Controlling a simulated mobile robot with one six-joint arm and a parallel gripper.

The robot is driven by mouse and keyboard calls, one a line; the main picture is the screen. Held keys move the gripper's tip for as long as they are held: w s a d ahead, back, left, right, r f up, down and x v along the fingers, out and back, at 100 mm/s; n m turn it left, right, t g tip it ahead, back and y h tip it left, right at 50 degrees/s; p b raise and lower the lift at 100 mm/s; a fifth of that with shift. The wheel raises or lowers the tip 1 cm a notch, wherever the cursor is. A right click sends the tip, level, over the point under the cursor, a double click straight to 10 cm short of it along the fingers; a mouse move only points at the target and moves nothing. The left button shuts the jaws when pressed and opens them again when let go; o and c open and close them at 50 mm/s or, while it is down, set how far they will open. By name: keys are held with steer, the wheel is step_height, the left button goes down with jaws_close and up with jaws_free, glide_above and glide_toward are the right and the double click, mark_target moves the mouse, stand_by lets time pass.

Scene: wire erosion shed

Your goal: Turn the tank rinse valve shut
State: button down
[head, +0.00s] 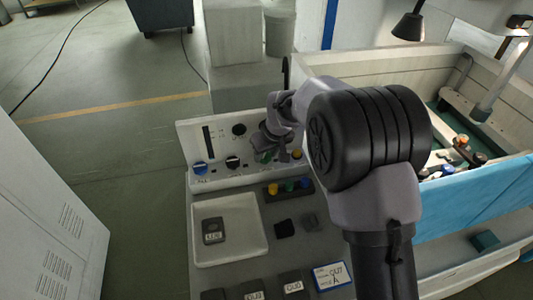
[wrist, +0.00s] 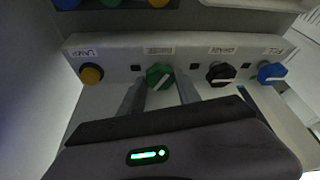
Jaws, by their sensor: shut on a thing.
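The control panel (wrist: 110,52) carries a row of four-lobed or round knobs under small labels. The green knob (wrist: 160,76) sits between my two fingertips, and its white pointer line lies slantwise. Its label is upside down and too blurred to read in the wrist view. My gripper (wrist: 159,88) is shut on the green knob, one finger on each side. In the head view, my gripper (head: 268,146) reaches down to the panel from the right and partly covers the green knob (head: 264,157).
A yellow knob (wrist: 91,74) is on one side of the green one; a black knob (wrist: 222,75) and a blue knob (wrist: 271,73) are on the other. A white tray (head: 258,246) holds a grey block (head: 213,231). An open tank (head: 340,64) stands at right.

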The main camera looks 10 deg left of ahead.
steer(key=m+h, duration=0.1)
steer(key=m, duration=0.1)
steer(key=shift+a+m+t, duration=0.15)
steer(key=shift+m+t, duration=0.15)
steer(key=shift+m, duration=0.1)
steer(key=m+h+b, duration=0.1)
steer(key=m, duration=0.1)
steer(key=shift+a+f+m+b, duration=0.1)
steer(key=shift+m+b, duration=0.2)
steer(key=shift+m, duration=0.1)
steer(key=m+h+b, duration=0.1)
steer(key=m, duration=0.1)
steer(key=shift+a+m, duration=0.1)
steer(key=shift+m, duration=0.2)
steer(key=shift+a+m+h+b, duration=0.1)
steer(key=shift+m+h+b, duration=0.6)
steer(key=shift+m, duration=1)
steer(key=c, duration=1.1)
jaws_free()
steer(key=shift+s, duration=0.1)
